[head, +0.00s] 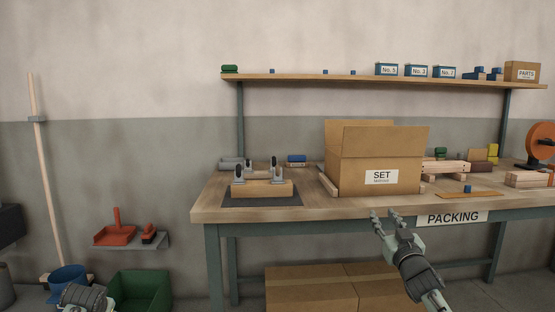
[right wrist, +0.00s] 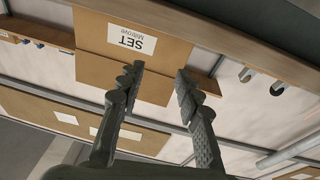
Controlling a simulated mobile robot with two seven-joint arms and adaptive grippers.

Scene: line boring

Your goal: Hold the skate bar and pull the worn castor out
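The skate bar (head: 262,188) is a short wooden block on a dark mat (head: 240,201) at the bench's left end. Grey castors stand on it, one near its left end (head: 240,173) and others near its right end (head: 275,171). I cannot tell which is worn. My right gripper (head: 384,213) is open and empty, in front of the bench edge, to the right of the bar and apart from it. Its spread fingers also show in the right wrist view (right wrist: 159,75). A ribbed grey part of my left arm (head: 82,298) shows at the bottom left; its fingers cannot be made out.
An open SET carton (head: 376,160) stands mid-bench, right of the bar. Wooden pieces (head: 445,167) and an orange reel (head: 541,140) lie farther right. A shelf (head: 300,78) with small boxes runs above. A green bin (head: 138,290) and closed cartons (head: 310,287) are below.

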